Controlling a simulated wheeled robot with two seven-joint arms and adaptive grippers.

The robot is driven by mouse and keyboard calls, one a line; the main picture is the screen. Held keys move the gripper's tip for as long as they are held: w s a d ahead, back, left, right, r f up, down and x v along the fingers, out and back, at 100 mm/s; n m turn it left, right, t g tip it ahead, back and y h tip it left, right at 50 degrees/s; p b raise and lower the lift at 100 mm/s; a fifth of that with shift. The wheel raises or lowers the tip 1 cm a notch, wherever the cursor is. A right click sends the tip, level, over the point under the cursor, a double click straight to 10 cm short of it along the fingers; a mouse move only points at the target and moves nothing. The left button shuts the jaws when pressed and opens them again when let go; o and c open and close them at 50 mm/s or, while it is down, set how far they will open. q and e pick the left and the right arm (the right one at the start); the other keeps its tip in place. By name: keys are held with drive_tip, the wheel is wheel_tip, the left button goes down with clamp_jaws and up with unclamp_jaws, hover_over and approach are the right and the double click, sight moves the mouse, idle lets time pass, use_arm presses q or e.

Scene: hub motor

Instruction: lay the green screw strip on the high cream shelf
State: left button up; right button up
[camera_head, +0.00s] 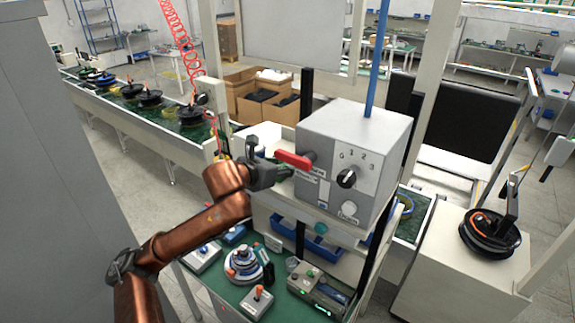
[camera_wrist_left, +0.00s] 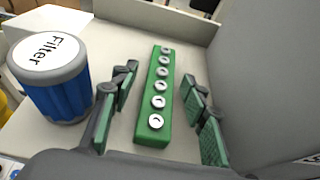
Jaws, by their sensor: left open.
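The green screw strip (camera_wrist_left: 155,100) is a long green block with several silver screws in a row along its top. In the left wrist view it lies flat on a cream shelf (camera_wrist_left: 190,45) with a raised edge at the back. My left gripper (camera_wrist_left: 160,84) is open, with its green-padded fingers on either side of the strip and visible gaps to both. In the head view my left gripper (camera_head: 272,172) is at shelf height, left of the grey control box, and the strip cannot be made out there. My right gripper is not in view.
A blue filter canister (camera_wrist_left: 48,75) with a white lid stands left of the strip. The grey control box (camera_head: 352,165) with a red handle (camera_head: 294,160) is close on the right. Below is a green bench (camera_head: 222,283) with several devices; blue bins (camera_head: 305,240) sit under the shelf.

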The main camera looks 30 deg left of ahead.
use_arm(q)
drive_tip(key=shift+w+f, duration=0.1)
drive_tip(key=shift+w, duration=0.2)
drive_tip(key=b+v, duration=0.1)
drive_tip(key=v, duration=0.2)
drive_tip(key=shift+s+b, duration=0.3)
drive_tip(key=b+v, duration=0.3)
drive_tip(key=v, duration=0.5)
drive_tip(key=shift+s+r, duration=0.25)
drive_tip(key=shift+r, duration=0.05)
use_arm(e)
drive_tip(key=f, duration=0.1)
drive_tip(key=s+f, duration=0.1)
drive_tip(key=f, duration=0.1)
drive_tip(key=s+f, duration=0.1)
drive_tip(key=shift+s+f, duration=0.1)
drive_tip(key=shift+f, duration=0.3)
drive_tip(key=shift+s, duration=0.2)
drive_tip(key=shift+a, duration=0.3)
